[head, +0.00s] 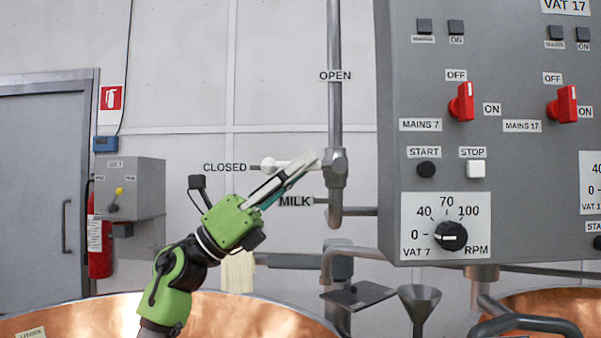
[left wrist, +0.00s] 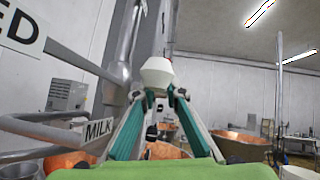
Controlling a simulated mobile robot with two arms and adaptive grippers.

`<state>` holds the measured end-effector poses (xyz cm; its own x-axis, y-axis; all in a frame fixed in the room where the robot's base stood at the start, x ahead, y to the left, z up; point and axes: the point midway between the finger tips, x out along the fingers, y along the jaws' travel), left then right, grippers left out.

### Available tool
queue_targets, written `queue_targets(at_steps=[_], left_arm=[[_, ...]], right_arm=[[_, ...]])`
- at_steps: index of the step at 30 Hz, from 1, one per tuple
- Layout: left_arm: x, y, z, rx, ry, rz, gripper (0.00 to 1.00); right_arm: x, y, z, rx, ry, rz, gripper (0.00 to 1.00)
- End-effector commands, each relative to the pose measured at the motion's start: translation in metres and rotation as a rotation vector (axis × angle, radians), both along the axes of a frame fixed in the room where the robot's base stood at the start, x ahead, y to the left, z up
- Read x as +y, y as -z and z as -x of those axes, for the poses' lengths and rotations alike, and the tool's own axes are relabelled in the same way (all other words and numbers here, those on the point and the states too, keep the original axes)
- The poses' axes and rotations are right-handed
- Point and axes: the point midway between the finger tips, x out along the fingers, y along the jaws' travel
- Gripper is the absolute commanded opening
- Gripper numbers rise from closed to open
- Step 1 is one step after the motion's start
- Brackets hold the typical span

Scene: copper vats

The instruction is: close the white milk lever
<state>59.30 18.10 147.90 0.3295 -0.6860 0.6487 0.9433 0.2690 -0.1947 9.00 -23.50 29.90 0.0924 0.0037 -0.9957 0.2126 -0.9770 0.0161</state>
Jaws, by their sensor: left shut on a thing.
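The white milk lever (head: 269,164) sticks out to the left from the valve on the vertical steel pipe (head: 336,168). It lies about level, with its round knob beside the CLOSED label (head: 224,167); the OPEN label (head: 335,76) is higher on the pipe. My left gripper (head: 308,163) reaches up to the lever from below left and partly covers it near the valve. In the left wrist view, the white end of the lever (left wrist: 157,72) sits at the fingertips (left wrist: 161,91), which are shut on it. My right gripper is not in view.
A grey control box (head: 440,175) with red switches and a dial stands close to the right of the pipe. The MILK label (head: 295,201) and a bent pipe are below the lever. Copper vats (head: 235,312) fill the bottom. A grey door (head: 40,180) is at left.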

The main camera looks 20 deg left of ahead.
Motion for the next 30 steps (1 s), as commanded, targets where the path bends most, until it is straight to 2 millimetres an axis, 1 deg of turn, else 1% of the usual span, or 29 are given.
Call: queue_targets(at_steps=[8, 9, 10, 19, 22, 26, 30], left_arm=[[0.001, -0.001, 0.000, 0.000, -0.001, 0.005, 0.00], [0.001, -0.001, 0.000, 0.000, -0.001, 0.005, 0.21], [0.001, -0.001, 0.000, 0.000, -0.001, 0.005, 0.28], [0.001, 0.000, 0.000, 0.000, 0.000, 0.001, 0.28], [0.003, 0.002, 0.001, 0.002, -0.001, 0.001, 0.28], [0.014, 0.014, 0.005, 0.004, -0.001, 0.000, 0.28], [0.034, 0.033, 0.015, 0.004, -0.002, 0.001, 0.28]], right_arm=[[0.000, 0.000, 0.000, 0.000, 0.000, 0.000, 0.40], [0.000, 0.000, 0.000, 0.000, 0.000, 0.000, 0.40], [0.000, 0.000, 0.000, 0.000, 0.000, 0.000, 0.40], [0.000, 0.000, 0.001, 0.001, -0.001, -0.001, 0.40], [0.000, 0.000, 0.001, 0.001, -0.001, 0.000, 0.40], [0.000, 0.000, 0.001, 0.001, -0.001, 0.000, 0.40], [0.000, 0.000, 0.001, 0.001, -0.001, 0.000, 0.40]])
